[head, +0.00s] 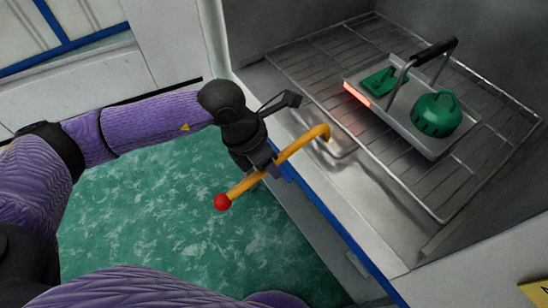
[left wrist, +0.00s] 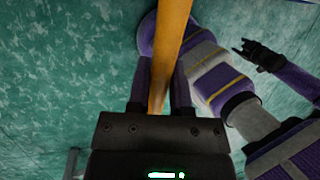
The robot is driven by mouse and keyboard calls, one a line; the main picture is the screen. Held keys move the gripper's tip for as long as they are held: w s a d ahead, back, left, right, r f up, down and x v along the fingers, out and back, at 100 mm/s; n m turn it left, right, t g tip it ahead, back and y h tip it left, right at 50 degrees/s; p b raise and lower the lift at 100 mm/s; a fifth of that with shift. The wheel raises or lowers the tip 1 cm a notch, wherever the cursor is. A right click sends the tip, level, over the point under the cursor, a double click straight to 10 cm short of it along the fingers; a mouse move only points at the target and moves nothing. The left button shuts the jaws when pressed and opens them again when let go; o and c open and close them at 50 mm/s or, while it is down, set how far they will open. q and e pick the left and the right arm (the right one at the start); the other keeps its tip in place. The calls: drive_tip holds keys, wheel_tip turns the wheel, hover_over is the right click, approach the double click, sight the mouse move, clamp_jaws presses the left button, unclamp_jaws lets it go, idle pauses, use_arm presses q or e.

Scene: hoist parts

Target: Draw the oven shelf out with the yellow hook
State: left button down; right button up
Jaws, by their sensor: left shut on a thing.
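The yellow hook (head: 299,147) has a straight shaft, a red ball at its lower left end and a curved tip at its upper right end. My left gripper (head: 270,171) is shut on the middle of the shaft. The shaft also runs between its fingers in the left wrist view (left wrist: 168,60). The oven shelf (head: 441,217) is a wire rack inside the open oven. The hook's tip is at the shelf's front side, by a metal loop (head: 343,154); I cannot tell whether it is caught there. My right gripper (left wrist: 258,56) shows small in the left wrist view, its fingers unclear.
A metal tray (head: 435,152) with a dark-handled bar sits on the shelf, holding a green round item (head: 436,115) and a green flat item (head: 378,81). A red glow shows on the tray's front edge. A blue strip (head: 340,225) edges the oven front. Green floor is open below.

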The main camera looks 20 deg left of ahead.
sight(253, 176)
use_arm(q)
drive_tip(key=shift+s+a+p, duration=0.5)
drive_tip(key=shift+s+a, duration=0.65)
drive_tip(key=shift+s, duration=0.25)
drive_tip(key=shift+s+a+p, duration=0.35)
drive_tip(key=shift+s+a, duration=0.7)
drive_tip(key=shift+s, duration=0.3)
drive_tip(key=shift+s+a+p, duration=0.3)
drive_tip(key=shift+s+a, duration=0.75)
drive_tip(key=shift+s, duration=0.3)
drive_tip(key=shift+s+a, duration=0.55)
drive_tip(key=shift+s, duration=0.2)
drive_tip(key=s+a+p, duration=0.3)
drive_tip(key=s+a, duration=0.4)
drive_tip(key=s, duration=0.2)
drive_tip(key=shift+s+a, duration=0.2)
drive_tip(key=shift+s, duration=0.05)
